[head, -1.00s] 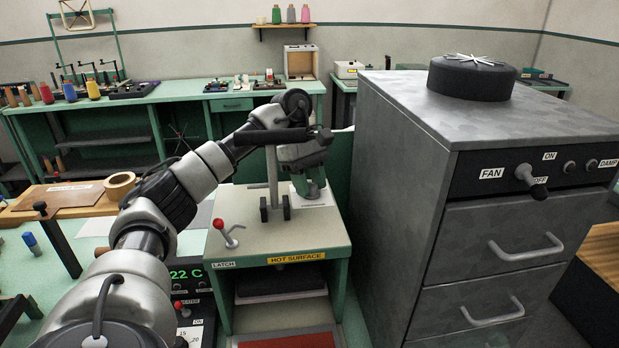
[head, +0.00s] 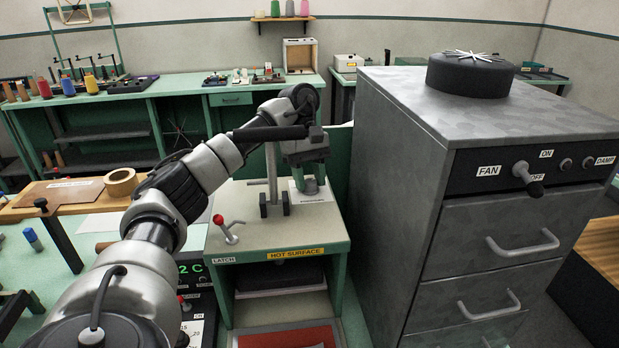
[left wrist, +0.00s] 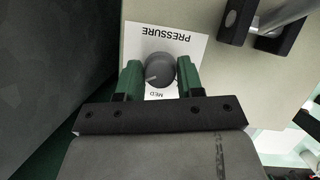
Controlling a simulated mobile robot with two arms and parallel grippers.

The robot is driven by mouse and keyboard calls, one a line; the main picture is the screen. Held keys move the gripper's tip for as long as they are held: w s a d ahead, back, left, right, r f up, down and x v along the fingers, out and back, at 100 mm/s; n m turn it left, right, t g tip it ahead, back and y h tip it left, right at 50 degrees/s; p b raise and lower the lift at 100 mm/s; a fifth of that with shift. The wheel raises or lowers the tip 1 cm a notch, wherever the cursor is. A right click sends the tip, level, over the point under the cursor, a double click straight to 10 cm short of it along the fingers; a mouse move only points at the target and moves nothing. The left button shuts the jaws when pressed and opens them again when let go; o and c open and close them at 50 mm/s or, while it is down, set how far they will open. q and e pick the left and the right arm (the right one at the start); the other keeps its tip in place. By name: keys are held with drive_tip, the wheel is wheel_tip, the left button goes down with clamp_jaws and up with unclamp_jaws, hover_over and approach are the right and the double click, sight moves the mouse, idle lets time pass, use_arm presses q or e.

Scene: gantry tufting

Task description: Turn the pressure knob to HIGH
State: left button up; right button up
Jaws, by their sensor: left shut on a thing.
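The pressure knob (left wrist: 160,70) is a round dark grey knob on a white plate (left wrist: 184,48) marked PRESSURE and MED. Its pale pointer line faces the lower left in the left wrist view, a little to the left of MED. Other marks on the plate are hidden or unreadable. My left gripper (left wrist: 160,76) points down over the plate, its two green fingers on either side of the knob, shut on it. In the head view my left gripper (head: 311,184) is at the back right of the press top (head: 260,241). My right gripper is not in view.
A red-tipped latch lever (head: 228,229) and an upright metal post (head: 272,175) stand on the press top, left of my gripper. A HOT SURFACE label (head: 296,253) marks its front edge. A tall grey cabinet (head: 400,190) stands close on the right.

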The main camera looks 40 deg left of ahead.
use_arm(q)
drive_tip(key=o, duration=0.9)
drive_tip(key=shift+c, duration=0.2)
drive_tip(key=shift+r, duration=0.1)
drive_tip(key=p+v, duration=0.4)
drive_tip(key=v, duration=0.6)
drive_tip(key=shift+r, duration=0.4)
drive_tip(key=shift+f, duration=0.1)
